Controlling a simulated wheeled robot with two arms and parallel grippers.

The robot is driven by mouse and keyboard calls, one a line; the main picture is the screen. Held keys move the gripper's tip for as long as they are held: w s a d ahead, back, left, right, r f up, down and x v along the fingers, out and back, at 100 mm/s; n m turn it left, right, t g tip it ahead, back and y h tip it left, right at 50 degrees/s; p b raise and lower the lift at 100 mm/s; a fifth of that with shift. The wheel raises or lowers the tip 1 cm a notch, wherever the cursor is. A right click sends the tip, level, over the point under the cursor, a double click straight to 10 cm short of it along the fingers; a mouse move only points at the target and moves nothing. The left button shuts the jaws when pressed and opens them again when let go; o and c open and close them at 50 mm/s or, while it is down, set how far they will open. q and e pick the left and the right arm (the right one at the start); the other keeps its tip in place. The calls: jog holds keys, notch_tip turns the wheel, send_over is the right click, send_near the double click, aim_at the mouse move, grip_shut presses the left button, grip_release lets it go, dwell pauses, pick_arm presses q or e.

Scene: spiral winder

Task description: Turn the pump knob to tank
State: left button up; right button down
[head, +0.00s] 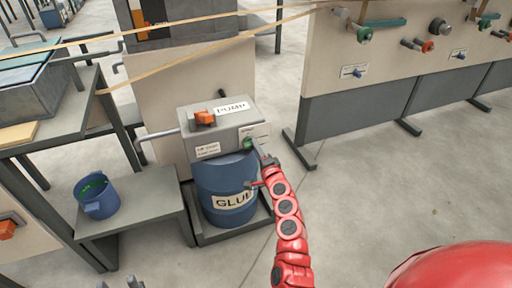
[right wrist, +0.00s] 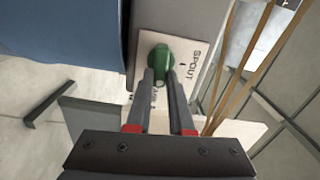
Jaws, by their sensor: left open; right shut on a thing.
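The grey pump box (head: 215,130) marked PUMP sits above a blue drum marked GLUE (head: 225,185). The green knob (head: 247,143) is on the box's right-hand front face, on a pale label plate. It also shows in the right wrist view (right wrist: 160,58), between the fingertips of my right gripper (right wrist: 160,76). My right gripper is shut on this knob. SPOUT is printed to the right of the knob in that view; another word below it is mostly hidden by the fingers. My left gripper (head: 118,283) shows only its tips at the bottom edge, apart and empty.
An orange switch (head: 204,118) is on the pump box's top. A blue bucket (head: 97,195) with green inside stands on a low grey table (head: 150,196) to the left. Pale strips cross overhead. A panel with knobs (head: 400,45) stands behind right; the floor at right is clear.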

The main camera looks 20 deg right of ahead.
jog(key=shift+f+m, duration=0.1)
jog(key=shift+m, duration=0.5)
jog(key=c, duration=0.8)
grip_release()
jog(key=s+p, duration=0.2)
jog(key=s, duration=1.5)
jog(key=shift+s+d, duration=0.25)
jog(key=shift+d, duration=0.05)
